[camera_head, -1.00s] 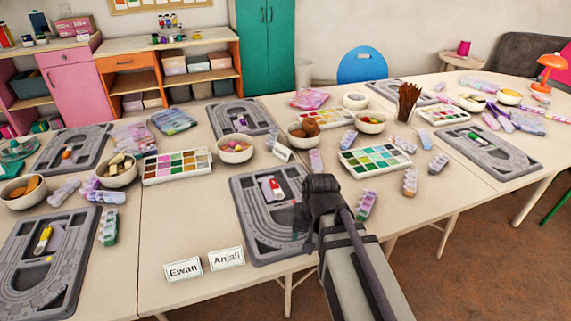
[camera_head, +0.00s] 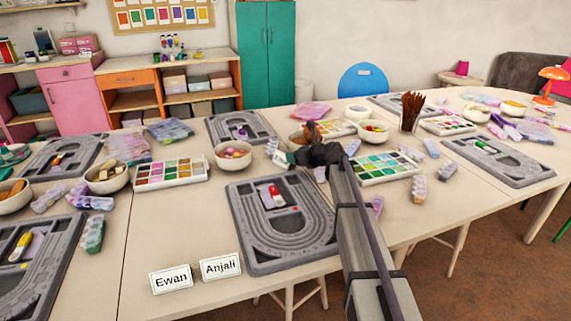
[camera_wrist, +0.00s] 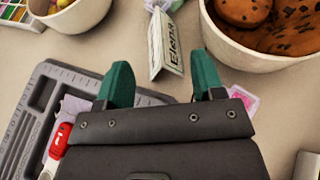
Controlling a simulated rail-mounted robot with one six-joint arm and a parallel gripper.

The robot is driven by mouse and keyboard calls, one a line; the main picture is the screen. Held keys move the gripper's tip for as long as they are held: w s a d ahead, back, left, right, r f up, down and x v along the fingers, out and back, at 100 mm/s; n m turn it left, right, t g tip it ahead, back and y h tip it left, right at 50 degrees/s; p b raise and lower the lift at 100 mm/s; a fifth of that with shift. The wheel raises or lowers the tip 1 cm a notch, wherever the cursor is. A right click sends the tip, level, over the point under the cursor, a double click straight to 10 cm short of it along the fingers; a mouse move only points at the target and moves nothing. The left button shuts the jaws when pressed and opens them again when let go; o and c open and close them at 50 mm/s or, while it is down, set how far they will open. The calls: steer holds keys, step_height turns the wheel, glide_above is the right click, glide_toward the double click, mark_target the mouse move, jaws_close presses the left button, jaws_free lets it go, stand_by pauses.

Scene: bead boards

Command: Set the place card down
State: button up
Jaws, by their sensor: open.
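A folded white place card reading "Elena" (camera_wrist: 166,43) stands on the table in the wrist view, between two bowls. In the head view it is a small pale shape (camera_head: 284,159) just left of my gripper (camera_head: 310,150), partly hidden. In the wrist view my gripper (camera_wrist: 163,62) has its two teal fingers spread wide. The card is just beyond the fingertips, roughly in line with the gap, and no finger visibly touches it.
A grey bead board (camera_head: 240,258) lies in front of my gripper. A bowl of cookies (camera_wrist: 225,48) is close on the card's right, and a bowl of beads (camera_head: 233,155) on its left. Paint palettes (camera_head: 384,167) and bead boxes crowd the right.

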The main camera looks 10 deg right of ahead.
steer(key=shift+x, duration=0.9)
steer(key=b+x, duration=0.2)
steer(key=x, duration=0.3)
steer(key=shift+f, duration=0.2)
steer(key=shift+r, duration=0.1)
steer(key=c, duration=1)
steer(key=shift+c, duration=0.3)
step_height(320, 180, up, 25)
steer(key=p, duration=2.5)
steer(key=shift+s+r, duration=0.1)
steer(key=shift+r, duration=0.05)
steer(key=shift+c, duration=0.2)
steer(key=shift+f, duration=0.3)
